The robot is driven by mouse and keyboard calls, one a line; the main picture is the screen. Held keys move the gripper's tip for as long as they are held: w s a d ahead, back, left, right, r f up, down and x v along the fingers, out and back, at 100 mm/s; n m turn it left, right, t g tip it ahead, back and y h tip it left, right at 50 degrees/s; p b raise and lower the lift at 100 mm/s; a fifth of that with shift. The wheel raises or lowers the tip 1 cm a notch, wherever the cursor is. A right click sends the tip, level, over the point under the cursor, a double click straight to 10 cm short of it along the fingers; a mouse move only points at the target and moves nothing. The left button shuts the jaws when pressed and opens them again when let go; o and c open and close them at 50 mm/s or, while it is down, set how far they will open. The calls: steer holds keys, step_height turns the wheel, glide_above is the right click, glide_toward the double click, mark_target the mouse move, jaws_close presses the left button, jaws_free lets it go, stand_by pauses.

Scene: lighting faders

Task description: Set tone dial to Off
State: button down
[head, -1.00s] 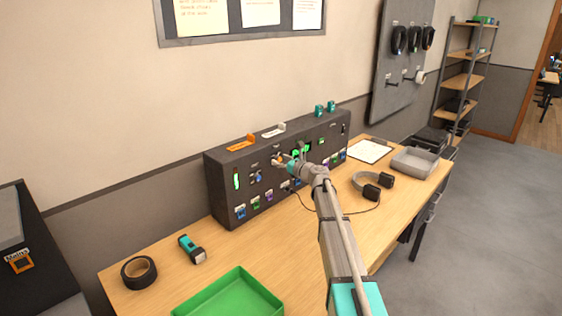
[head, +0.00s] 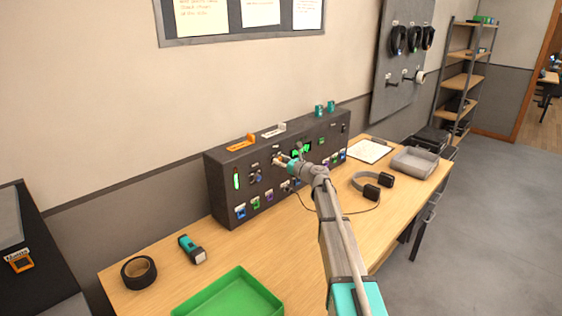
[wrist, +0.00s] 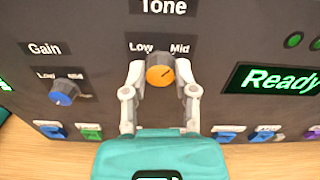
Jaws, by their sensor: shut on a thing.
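The tone dial (wrist: 159,76) is a round orange knob on the dark panel, below the "Tone" label. The words "Low" and "Mid" show above it, and its pointer mark seems to lean toward "Mid". Any "Off" label is hidden or not readable. My gripper (wrist: 160,71) is shut on the dial, with one pale finger on its left side and one on its right. In the head view my gripper (head: 287,160) is at the panel front, and the dial is mostly covered there.
A blue gain dial (wrist: 63,92) sits left of the tone dial, and a green "Ready" display (wrist: 278,79) is to the right. Coloured sliders run along the panel's lower edge. Headphones (head: 372,185) and a green tray (head: 230,296) lie on the desk.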

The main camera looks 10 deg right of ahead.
steer(key=n, duration=0.4)
steer(key=shift+n, duration=0.4)
steer(key=n, duration=3)
steer(key=shift+f+b, duration=0.25)
steer(key=shift+b, duration=0.05)
steer(key=shift+c, duration=2)
jaws_free()
